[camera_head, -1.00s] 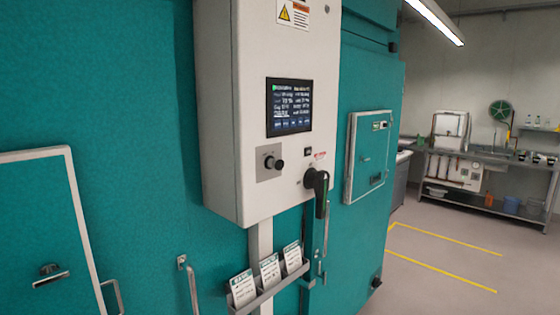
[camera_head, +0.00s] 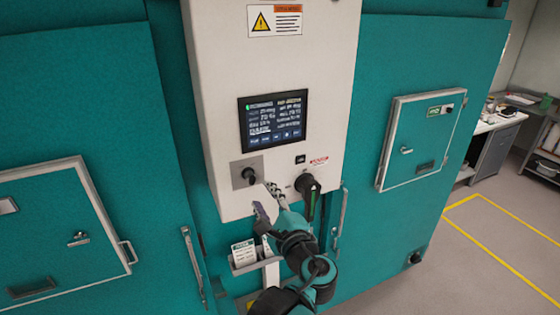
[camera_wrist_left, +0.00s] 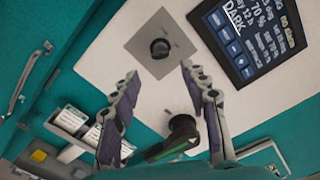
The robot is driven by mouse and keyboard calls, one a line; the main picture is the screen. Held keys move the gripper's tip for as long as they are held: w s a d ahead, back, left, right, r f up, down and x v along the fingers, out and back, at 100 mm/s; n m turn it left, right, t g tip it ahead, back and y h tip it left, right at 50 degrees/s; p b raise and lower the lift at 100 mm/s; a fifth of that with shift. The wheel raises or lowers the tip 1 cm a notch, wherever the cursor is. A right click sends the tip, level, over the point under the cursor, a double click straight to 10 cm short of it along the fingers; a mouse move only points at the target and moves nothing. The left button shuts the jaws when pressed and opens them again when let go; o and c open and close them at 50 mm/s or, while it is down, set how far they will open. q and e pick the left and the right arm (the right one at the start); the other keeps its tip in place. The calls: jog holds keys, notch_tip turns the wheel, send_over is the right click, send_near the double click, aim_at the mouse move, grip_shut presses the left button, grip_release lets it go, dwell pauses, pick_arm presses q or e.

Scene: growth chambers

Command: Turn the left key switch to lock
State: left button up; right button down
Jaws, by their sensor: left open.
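The key switch is a small black round knob (camera_head: 248,174) on a square grey plate, low on the left of the white control box (camera_head: 222,120). It also shows in the left wrist view (camera_wrist_left: 160,49), just beyond the fingertips. My left gripper (camera_head: 266,200) is in front of the lower part of the box, just below and right of the key switch. In the left wrist view its two fingers (camera_wrist_left: 158,74) are spread apart with nothing between the tips. The knob lies ahead of the gap, apart from the fingers. The knob's marks are too small to read. My right gripper is not in view.
A black rotary handle (camera_head: 310,196) sits right of the key switch, close to the left gripper; it also shows in the wrist view (camera_wrist_left: 181,137). A lit screen (camera_head: 272,122) is above. A card rack (camera_head: 247,266) hangs below. Teal chamber doors flank the box.

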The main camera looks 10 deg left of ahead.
aim_at(254, 183)
pick_arm(q)
jog(key=x, duration=0.7)
jog(key=shift+w+a+r+p, duration=0.2)
jog(key=shift+a+r+p, duration=0.05)
jog(key=shift+p, duration=0.15)
jog(key=shift+a, duration=0.3)
jog(key=shift+d, duration=0.1)
grip_shut()
